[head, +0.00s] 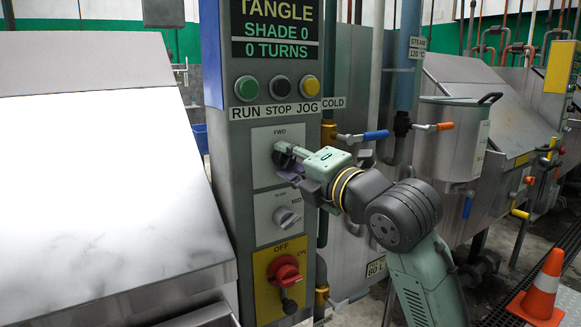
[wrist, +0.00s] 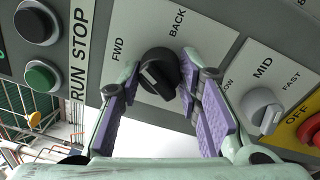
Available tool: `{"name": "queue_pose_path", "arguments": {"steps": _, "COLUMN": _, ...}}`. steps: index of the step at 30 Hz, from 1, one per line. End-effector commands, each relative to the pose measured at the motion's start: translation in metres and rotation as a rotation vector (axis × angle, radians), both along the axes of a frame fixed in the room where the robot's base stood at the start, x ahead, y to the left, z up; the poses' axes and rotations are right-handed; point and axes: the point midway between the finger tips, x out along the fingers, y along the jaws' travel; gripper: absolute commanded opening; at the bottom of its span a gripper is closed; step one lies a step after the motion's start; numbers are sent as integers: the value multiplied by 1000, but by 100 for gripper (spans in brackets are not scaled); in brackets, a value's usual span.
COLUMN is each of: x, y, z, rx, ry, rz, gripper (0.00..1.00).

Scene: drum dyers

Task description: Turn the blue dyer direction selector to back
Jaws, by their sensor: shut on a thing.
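The direction selector is a black knob (wrist: 158,70) on a pale plate marked FWD and BACK in the wrist view. My gripper (wrist: 161,76) has its purple-padded fingers on either side of the knob, shut on it. A light mark shows on the knob's grip, but I cannot tell exactly which label it points to. In the head view my gripper (head: 288,163) reaches the plate (head: 268,175) from the right and hides most of the knob. Only FWD is readable there; BACK is hidden. The control column (head: 216,105) has a blue left edge.
Below the plate are a grey speed knob (head: 288,217) and a red OFF/ON switch (head: 285,271). Green (head: 246,88), black (head: 281,86) and yellow (head: 310,86) buttons sit above. A blue-handled valve (head: 374,135) and pipes stand close to the right.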

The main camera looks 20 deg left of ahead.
Motion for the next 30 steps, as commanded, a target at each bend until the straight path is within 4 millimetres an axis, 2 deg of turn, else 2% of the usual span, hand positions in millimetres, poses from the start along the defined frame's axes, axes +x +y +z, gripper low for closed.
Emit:
{"name": "queue_pose_path", "arguments": {"steps": 21, "x": -1, "y": 1, "z": 0, "rx": 415, "ry": 533, "rz": 1, "gripper": 4}}
{"name": "queue_pose_path", "arguments": {"steps": 30, "x": -1, "y": 1, "z": 0, "rx": 550, "ry": 708, "rz": 1, "gripper": 4}}
